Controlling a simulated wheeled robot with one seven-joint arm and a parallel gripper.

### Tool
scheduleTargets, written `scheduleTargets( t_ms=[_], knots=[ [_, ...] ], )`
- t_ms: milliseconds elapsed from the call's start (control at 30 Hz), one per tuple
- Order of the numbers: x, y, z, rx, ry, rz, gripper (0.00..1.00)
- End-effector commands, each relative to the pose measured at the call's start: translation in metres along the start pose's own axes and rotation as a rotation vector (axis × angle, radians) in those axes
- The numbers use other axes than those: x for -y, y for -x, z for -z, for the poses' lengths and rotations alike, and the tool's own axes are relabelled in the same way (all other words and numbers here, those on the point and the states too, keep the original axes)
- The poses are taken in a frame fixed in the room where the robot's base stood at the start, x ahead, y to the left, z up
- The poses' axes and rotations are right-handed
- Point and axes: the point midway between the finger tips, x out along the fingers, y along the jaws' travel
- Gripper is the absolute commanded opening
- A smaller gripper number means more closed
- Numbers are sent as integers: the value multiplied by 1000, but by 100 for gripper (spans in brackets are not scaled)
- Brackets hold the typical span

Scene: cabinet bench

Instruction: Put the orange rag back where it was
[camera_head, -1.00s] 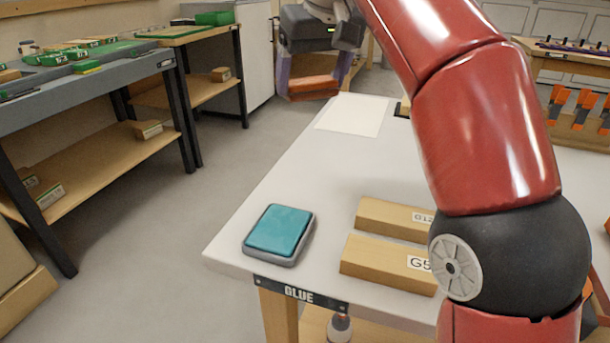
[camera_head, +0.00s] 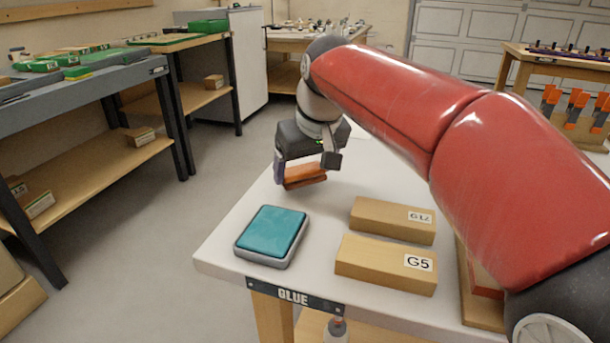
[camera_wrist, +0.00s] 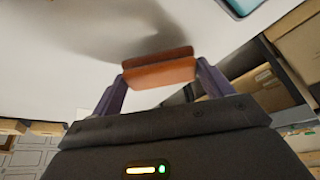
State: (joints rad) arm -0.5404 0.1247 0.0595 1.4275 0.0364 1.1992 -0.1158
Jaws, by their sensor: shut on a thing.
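The orange rag (camera_head: 305,175) is a folded orange-brown piece between the fingers of my gripper (camera_head: 302,172). My gripper is shut on it and holds it above the white table (camera_head: 225,225), beyond the teal pad. In the wrist view the rag (camera_wrist: 158,70) spans the gap between the two purple fingers, and a shadow lies on the white surface beyond it. How far it is above the table is hard to tell.
A teal pad in a grey tray (camera_head: 270,232) sits at the table's near left corner, above the GLUE label (camera_head: 294,297). Wooden blocks G12 (camera_head: 385,217) and G5 (camera_head: 375,262) lie to its right. My red arm covers the table's right side.

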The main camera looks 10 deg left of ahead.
Motion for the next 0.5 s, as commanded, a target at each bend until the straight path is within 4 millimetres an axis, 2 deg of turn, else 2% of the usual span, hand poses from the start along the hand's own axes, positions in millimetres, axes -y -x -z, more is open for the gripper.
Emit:
scheduleTargets(
  t_ms=[100, 500],
  knots=[
    [0, -13, -6, 0, 0, 0, 58],
    [0, -17, -7, -1, 0, 0, 58]
  ],
)
